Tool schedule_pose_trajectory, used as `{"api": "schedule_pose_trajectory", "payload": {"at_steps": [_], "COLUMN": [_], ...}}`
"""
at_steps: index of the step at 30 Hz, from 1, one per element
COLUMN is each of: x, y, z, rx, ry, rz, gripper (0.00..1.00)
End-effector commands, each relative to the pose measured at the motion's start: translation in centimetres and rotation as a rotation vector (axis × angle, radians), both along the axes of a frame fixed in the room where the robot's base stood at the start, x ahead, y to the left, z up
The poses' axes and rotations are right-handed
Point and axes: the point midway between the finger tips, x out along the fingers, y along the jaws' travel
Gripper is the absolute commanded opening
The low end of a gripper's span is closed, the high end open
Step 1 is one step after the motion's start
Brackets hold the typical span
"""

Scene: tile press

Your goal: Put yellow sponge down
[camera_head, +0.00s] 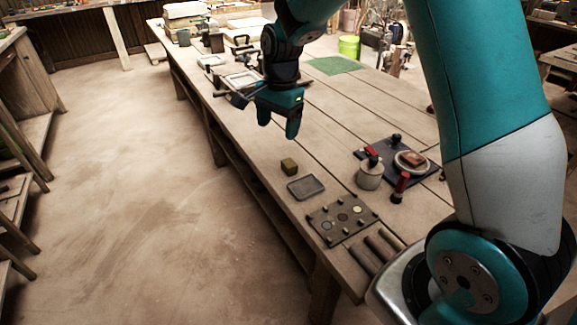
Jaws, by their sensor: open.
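The yellow sponge (289,165) is a small, dull-yellow block resting on the wooden workbench (330,120), just behind a small grey tray (305,188). My gripper (279,123) is above the bench, higher than the sponge and apart from it. Its two fingers point down with a gap between them, and nothing shows in the gap.
A dark plate with pegs and discs (342,218) lies in front of the tray. To the right, a pale pot (370,174) and red-handled tools stand at a dark mat (378,153). A green mat (333,65) lies farther back. Bare planks surround the sponge.

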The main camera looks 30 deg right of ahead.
Motion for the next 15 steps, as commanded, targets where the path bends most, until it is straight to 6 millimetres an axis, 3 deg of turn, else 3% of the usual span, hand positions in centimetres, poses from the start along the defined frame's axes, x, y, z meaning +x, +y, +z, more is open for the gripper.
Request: {"api": "schedule_pose_trajectory", "payload": {"at_steps": [1,3,6,9,12,15], "x": [-2.3,-6.2,-12.5,-18.7,-23.5,-26.5], "y": [2.3,5.5,9.2,11.7,13.1,13.7], "z": [2.4,4.9,7.7,9.2,9.8,9.9], "rx": [0.022,0.059,0.106,0.144,0.170,0.185], "ry": [-0.030,-0.072,-0.145,-0.222,-0.290,-0.339], "rz": [0.171,0.460,0.874,1.237,1.512,1.686], "gripper": [0.74,0.74,0.74,0.74,0.74,0.74]}}
